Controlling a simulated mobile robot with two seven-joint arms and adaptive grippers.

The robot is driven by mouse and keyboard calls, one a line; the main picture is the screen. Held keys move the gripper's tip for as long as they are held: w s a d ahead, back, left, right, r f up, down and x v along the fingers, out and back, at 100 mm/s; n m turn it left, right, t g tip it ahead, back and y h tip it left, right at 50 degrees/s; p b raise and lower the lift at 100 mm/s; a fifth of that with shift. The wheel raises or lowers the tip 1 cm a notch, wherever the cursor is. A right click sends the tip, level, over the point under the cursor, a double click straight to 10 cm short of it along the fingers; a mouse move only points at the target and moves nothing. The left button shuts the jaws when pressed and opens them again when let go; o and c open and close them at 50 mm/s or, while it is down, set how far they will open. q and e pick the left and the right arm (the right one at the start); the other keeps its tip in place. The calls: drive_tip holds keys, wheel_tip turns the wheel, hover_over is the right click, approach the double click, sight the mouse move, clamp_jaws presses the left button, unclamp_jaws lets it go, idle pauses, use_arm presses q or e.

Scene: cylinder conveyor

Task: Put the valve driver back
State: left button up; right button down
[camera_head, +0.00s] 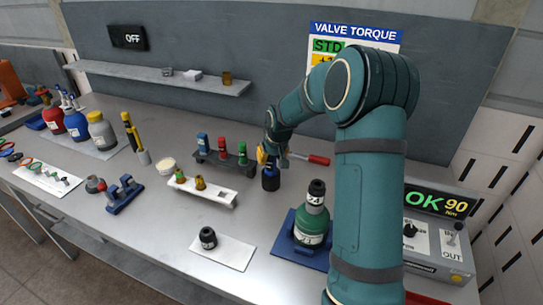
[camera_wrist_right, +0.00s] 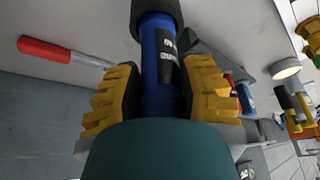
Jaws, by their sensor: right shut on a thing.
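My right gripper (camera_head: 272,157) has yellow ridged finger pads and is shut on a blue cylindrical tool with a dark end (camera_head: 270,178), which I take to be the valve driver. In the right wrist view the driver (camera_wrist_right: 158,52) stands between the pads of the gripper (camera_wrist_right: 160,95), with a black label on its side. Its far end points away from the wrist; whether it touches the bench is unclear. A dark rack (camera_head: 228,163) just left of the gripper holds blue (camera_head: 203,142), red (camera_head: 222,144) and green (camera_head: 243,152) tools. My left gripper is not in view.
A red-handled rod (camera_head: 318,160) shows right of the gripper. A green bottle (camera_head: 311,222) stands in a blue cradle (camera_head: 289,246). A white valve block (camera_head: 217,197) and a black cap (camera_head: 208,237) are in front. A control box (camera_head: 436,240) reads OK 90.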

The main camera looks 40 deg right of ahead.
drive_tip(key=shift+f, duration=0.35)
drive_tip(key=c, duration=0.5)
unclamp_jaws()
drive_tip(key=shift+r+p, duration=1.75)
drive_tip(key=shift+r, duration=1.3)
drive_tip(key=shift+f, duration=0.15)
